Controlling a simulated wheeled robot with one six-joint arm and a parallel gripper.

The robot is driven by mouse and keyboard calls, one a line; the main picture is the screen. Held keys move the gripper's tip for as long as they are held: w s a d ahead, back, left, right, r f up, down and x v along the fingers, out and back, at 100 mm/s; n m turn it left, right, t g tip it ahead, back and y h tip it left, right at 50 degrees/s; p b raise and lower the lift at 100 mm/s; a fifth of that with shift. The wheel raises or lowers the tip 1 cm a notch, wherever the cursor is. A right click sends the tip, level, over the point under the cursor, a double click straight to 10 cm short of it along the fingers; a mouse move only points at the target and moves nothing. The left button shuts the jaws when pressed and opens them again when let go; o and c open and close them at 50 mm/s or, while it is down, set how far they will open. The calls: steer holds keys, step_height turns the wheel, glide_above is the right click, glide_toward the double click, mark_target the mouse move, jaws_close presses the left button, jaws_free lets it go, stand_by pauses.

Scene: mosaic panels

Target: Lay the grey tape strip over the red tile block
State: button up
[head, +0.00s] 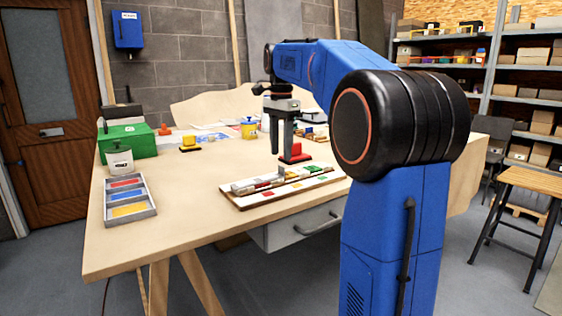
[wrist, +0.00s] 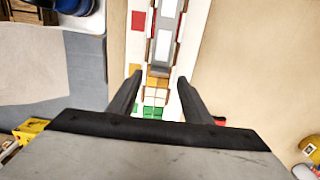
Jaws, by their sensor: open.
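A red block (head: 296,150) on a dark and red base stands on the table behind the mosaic panel; I cannot tell if it is the red tile block. The pale panel (head: 315,184) carries coloured tiles, and thin bars lie along its back part. In the wrist view, a long grey-and-white piece with red along its edges (wrist: 165,42) lies on the panel (wrist: 120,85); it may hold the grey tape strip, but I cannot tell. My gripper (head: 281,154) is open and empty above the panel; in the wrist view its fingers (wrist: 159,79) straddle orange and yellow tiles.
A tray of red, blue and yellow pieces (head: 148,211) sits at the table's left, near a white container (head: 119,160) and a green box (head: 128,142). A yellow block (head: 188,143) and a yellow pot (head: 249,129) stand farther back. The front left tabletop is clear.

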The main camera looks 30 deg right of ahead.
step_height(320, 180, up, 7)
steer(key=shift+f, duration=0.15)
steer(key=shift+s, duration=0.1)
steer(key=s+a+f+n+t, duration=0.3)
steer(key=s+a+f+n, duration=0.75)
steer(key=s, duration=0.55)
steer(key=s+a+f+n+t, duration=0.1)
steer(key=s+a+f+n, duration=0.1)
steer(key=s+f, duration=0.5)
steer(key=s+a+f+n, duration=0.3)
steer(key=s+f+n, duration=0.2)
steer(key=f, duration=0.9)
steer(key=shift+s+a+t, duration=0.15)
steer(key=shift+s+t, duration=0.25)
steer(key=shift+s, duration=0.65)
